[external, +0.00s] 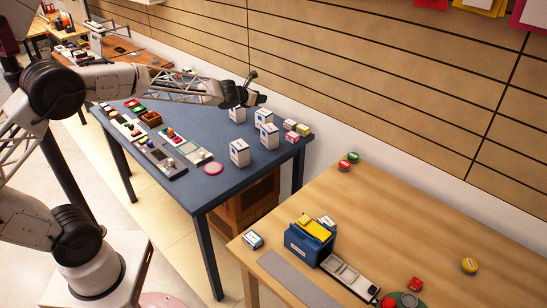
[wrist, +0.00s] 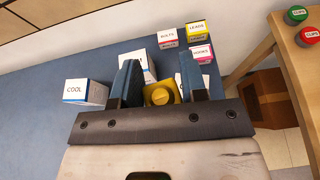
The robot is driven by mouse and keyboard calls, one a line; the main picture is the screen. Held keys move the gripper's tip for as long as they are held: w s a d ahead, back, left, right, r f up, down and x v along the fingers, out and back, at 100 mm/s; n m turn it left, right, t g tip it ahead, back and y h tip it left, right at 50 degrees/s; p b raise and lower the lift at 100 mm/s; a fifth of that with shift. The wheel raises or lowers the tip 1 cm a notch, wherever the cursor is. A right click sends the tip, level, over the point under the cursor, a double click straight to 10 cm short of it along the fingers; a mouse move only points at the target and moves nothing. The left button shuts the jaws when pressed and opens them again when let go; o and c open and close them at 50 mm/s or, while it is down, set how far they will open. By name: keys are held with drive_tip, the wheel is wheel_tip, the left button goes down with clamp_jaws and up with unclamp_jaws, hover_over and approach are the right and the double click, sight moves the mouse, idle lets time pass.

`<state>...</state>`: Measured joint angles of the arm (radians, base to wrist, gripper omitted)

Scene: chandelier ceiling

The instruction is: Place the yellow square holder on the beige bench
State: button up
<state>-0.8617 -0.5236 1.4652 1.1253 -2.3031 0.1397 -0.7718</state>
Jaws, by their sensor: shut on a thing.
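My gripper (external: 248,94) is raised over the far side of the blue table in the external view. In the wrist view my gripper (wrist: 159,75) has its two blue fingers on either side of the yellow holder (wrist: 160,93), which has a round raised part, and is shut on it. The holder cannot be made out in the external view. The beige bench (external: 430,215) stands to the right and nearer the camera, apart from my gripper.
The blue table (external: 245,180) bears several white boxes (external: 240,152) and small labelled boxes (wrist: 197,33) near my gripper. On the bench are a blue bin (external: 308,246) with a yellow item on top, a grey strip, a white tray (external: 350,276) and several round tins. The bench's middle is clear.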

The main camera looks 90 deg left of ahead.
drive_tip(key=shift+n+g+y, duration=0.4)
drive_tip(key=shift+n+g, duration=0.1)
drive_tip(key=shift+g, duration=0.1)
drive_tip(key=s+a+f, duration=0.2)
drive_tip(key=s+a, duration=0.2)
drive_tip(key=s, duration=0.2)
drive_tip(key=s+a+f, duration=0.3)
drive_tip(key=s+a, duration=0.2)
drive_tip(key=s, duration=0.1)
drive_tip(key=s+a+f, duration=0.2)
drive_tip(key=s+a, duration=0.2)
drive_tip(key=s, duration=0.2)
drive_tip(key=shift+s+a+f, duration=0.15)
drive_tip(key=shift+s+a, duration=0.05)
drive_tip(key=shift+a, duration=0.1)
drive_tip(key=shift+c, duration=0.8)
drive_tip(key=n, duration=0.1)
hover_over(190, 122)
wheel_tip(190, 122, down, 7)
drive_tip(key=shift+s+y, duration=0.2)
drive_tip(key=shift+y, duration=0.2)
drive_tip(key=shift+g, duration=0.3)
drive_tip(key=shift+w+d+f+m+t+h, duration=0.1)
drive_tip(key=shift+f+m+t+h, duration=0.3)
drive_tip(key=shift+f, duration=0.3)
drive_tip(key=shift+w+f+m+t+h, duration=0.1)
drive_tip(key=shift+f+m+t+h, duration=0.2)
drive_tip(key=shift+f+m+t, duration=0.25)
drive_tip(key=shift+f, duration=0.1)
drive_tip(key=shift+f, duration=2.5)
